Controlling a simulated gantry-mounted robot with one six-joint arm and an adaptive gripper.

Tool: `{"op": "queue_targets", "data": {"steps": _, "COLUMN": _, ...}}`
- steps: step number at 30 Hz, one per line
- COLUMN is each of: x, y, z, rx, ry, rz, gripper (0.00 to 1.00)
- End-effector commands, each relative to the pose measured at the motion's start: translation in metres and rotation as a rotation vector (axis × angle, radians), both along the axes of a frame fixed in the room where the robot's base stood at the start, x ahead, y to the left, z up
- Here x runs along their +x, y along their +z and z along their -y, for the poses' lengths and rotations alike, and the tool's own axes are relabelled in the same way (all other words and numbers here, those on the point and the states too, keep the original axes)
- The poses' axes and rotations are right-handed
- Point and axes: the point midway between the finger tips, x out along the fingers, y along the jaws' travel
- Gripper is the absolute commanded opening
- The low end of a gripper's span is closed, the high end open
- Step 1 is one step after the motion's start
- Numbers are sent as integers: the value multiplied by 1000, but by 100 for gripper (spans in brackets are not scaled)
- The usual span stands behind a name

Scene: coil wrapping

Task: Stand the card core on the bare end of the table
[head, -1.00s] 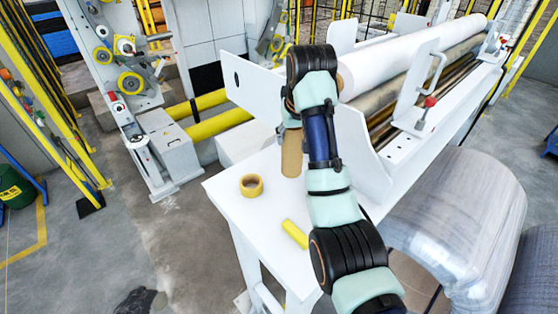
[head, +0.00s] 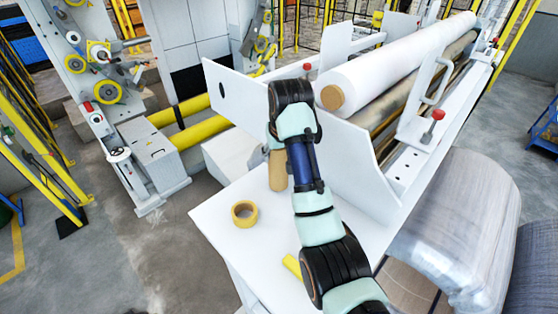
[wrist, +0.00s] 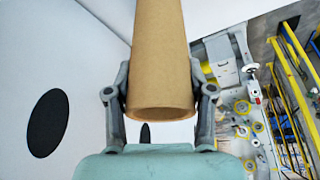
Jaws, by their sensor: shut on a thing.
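The card core (head: 277,171) is a plain brown tube. In the head view it hangs close to upright over the white table (head: 215,198), near the machine's side plate; I cannot tell whether its lower end touches the top. In the wrist view the core (wrist: 160,60) stands between both fingers of my gripper (wrist: 160,92), which is shut on it. In the head view my arm hides most of the gripper and the core's upper part.
A tan tape roll (head: 244,215) lies on the table left of the core. A yellow object (head: 292,265) lies nearer the front, partly behind my arm. The white side plate (head: 290,95) rises behind, with a white roll (head: 400,65) beyond it.

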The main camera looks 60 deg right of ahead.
Motion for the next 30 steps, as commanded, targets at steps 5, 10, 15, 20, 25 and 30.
{"op": "queue_targets", "data": {"steps": 5, "x": 0, "y": -17, "z": 0, "rx": -2, "ry": 0, "rz": 1, "gripper": 18}}
{"op": "queue_targets", "data": {"steps": 10, "x": 0, "y": -18, "z": 0, "rx": -1, "ry": 0, "rz": 1, "gripper": 18}}
{"op": "queue_targets", "data": {"steps": 15, "x": 0, "y": -20, "z": 0, "rx": -1, "ry": 0, "rz": 1, "gripper": 68}}
{"op": "queue_targets", "data": {"steps": 20, "x": 0, "y": -19, "z": 0, "rx": 0, "ry": 0, "rz": 0, "gripper": 78}}
{"op": "queue_targets", "data": {"steps": 25, "x": 0, "y": -19, "z": 0, "rx": 0, "ry": 0, "rz": 0, "gripper": 78}}
{"op": "queue_targets", "data": {"steps": 30, "x": 0, "y": -2, "z": -3, "rx": -3, "ry": 3, "rz": 2, "gripper": 78}}
